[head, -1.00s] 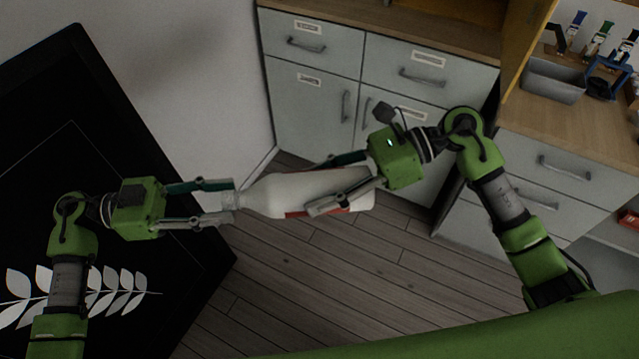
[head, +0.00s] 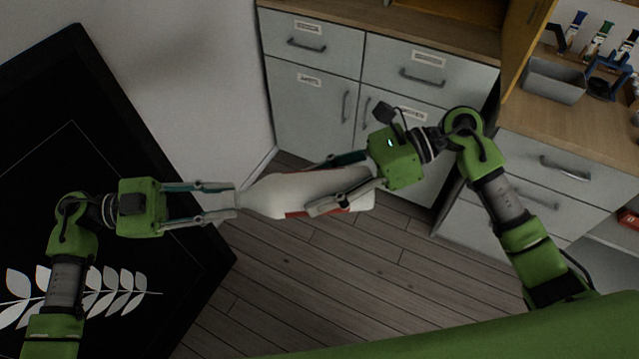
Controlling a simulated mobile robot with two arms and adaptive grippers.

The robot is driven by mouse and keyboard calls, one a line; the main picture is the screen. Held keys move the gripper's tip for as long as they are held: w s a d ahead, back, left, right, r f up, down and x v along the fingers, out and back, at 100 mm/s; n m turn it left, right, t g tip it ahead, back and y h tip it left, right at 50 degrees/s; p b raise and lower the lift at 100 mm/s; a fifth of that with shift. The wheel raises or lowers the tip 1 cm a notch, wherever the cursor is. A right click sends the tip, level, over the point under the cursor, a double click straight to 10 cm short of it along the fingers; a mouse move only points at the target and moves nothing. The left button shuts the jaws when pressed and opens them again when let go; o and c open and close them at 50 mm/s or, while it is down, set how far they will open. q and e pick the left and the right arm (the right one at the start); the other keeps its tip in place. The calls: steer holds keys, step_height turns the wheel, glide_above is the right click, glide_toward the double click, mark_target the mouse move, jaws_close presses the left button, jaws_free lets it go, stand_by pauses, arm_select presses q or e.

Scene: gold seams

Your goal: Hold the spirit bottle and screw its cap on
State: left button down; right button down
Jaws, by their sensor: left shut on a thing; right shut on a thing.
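The spirit bottle (head: 290,193) is white with a red edge along its lower side. It lies level in the air, its neck pointing left. My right gripper (head: 332,185) is shut on the bottle's body, one finger above and one below. My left gripper (head: 237,201) is at the neck end, its fingers closed around the cap. The cap is mostly hidden between the fingertips, and I cannot tell how far it sits on the neck.
Grey cabinets with drawers (head: 315,80) stand behind. A wooden counter (head: 548,112) at the right holds a grey bin (head: 553,80) and several small items. A black panel with white leaves (head: 85,150) is at the left. Below the bottle is open wooden floor (head: 300,270).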

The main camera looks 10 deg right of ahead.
arm_select(q)
steer(key=m, duration=2.6)
steer(key=shift+w+m, duration=0.1)
steer(key=shift+m, duration=0.2)
steer(key=c, duration=1.7)
jaws_free()
steer(key=a, duration=0.4)
steer(key=shift+a, duration=0.2)
steer(key=shift+c, duration=0.4)
